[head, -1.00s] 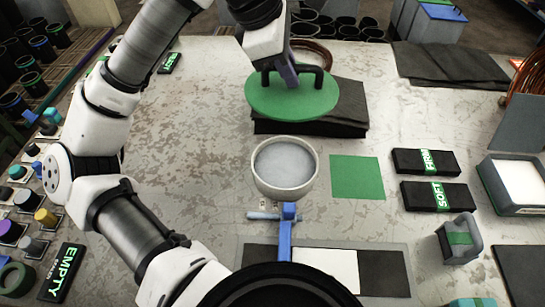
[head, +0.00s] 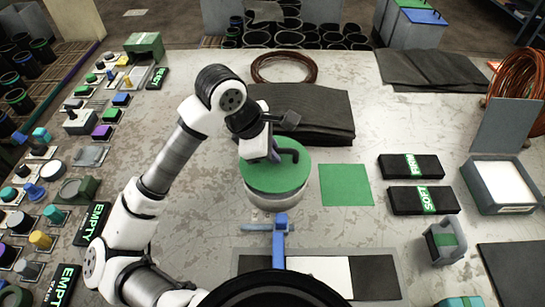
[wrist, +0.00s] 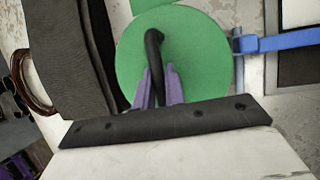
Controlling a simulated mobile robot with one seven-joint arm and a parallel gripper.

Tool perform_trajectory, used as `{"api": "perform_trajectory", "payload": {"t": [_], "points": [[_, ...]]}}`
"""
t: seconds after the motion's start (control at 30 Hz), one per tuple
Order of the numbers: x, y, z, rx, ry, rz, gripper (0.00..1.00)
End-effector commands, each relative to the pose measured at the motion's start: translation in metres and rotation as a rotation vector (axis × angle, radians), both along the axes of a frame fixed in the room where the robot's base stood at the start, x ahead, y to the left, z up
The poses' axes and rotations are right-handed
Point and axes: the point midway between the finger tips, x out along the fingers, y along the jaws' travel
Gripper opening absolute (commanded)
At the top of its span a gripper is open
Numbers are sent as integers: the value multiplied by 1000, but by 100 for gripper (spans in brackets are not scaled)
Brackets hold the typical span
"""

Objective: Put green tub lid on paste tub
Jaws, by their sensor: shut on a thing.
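The green tub lid (head: 275,176) is a round disc with a black bar handle (head: 290,154). It covers the top of the pale paste tub (head: 281,202), whose side wall shows below its front edge. I cannot tell whether the lid rests on the rim or hangs just above it. My gripper (head: 275,156) is shut on the black handle. In the wrist view the purple fingers (wrist: 160,88) close around the handle over the green disc (wrist: 200,55); the tub's opening is hidden.
A blue tool (head: 280,240) lies just in front of the tub. A green square (head: 346,185) and two black boxes (head: 411,167) (head: 424,200) lie to the right. Dark sheets (head: 310,110) are stacked behind, with a copper coil (head: 284,67) beyond. Small parts line the left side.

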Motion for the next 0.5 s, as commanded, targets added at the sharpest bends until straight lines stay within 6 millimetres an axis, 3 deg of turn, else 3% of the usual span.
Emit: {"api": "perform_trajectory", "payload": {"t": [0.2,0.5], "points": [[-1,0,-28,-3,2,0,0],[0,0,-33,-1,0,-1,0]]}}
